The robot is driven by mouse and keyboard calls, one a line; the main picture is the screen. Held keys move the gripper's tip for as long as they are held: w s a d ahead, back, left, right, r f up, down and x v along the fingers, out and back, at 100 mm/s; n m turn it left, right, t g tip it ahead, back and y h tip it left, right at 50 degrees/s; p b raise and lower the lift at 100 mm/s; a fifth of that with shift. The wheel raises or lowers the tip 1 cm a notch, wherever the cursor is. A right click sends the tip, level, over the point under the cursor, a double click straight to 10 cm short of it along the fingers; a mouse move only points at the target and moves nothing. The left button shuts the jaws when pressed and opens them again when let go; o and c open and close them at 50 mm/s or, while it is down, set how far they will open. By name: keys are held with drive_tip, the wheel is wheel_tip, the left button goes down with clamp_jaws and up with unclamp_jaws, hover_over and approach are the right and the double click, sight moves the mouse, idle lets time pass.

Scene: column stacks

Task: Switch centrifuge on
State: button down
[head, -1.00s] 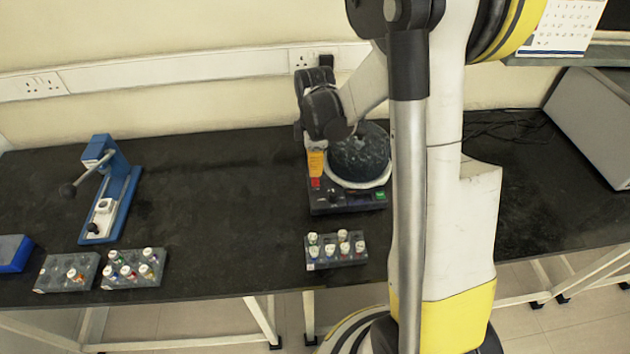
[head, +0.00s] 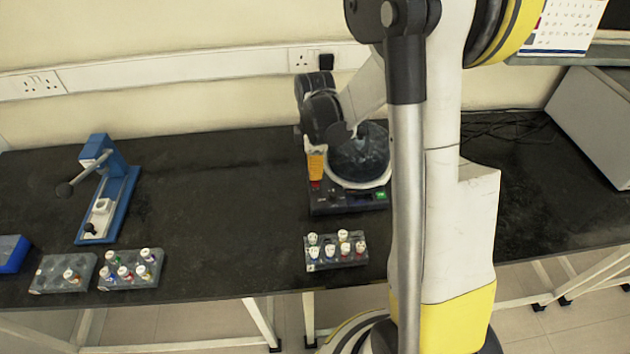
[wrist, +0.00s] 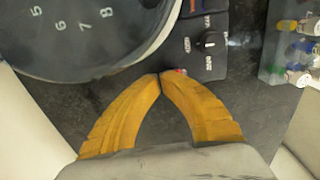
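The centrifuge (head: 348,202) stands on the black bench, with a round dark-lidded bowl (head: 358,160) and a dark control panel at its front. In the wrist view, the numbered round top (wrist: 90,35) is at upper left, and the panel has a dark knob (wrist: 209,40). A red switch (wrist: 181,71) lies at the panel's edge, partly hidden by my fingertips. My gripper (wrist: 160,76) has its orange fingertips together, with nothing seen between them. In the head view, my gripper (head: 316,179) points down just above the red switch; I cannot tell whether it touches.
A rack of vials (head: 336,262) stands in front of the centrifuge. Two more racks (head: 131,283) (head: 64,285), a blue lever press (head: 117,205) and a blue box (head: 12,252) are at left. The middle of the bench is clear.

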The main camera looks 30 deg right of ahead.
drive_tip(key=shift+f+b, duration=0.3)
drive_tip(key=shift+f, duration=0.15)
drive_tip(key=shift+r, duration=0.15)
drive_tip(key=shift+r+p, duration=1.8)
drive_tip(key=shift+r, duration=0.6)
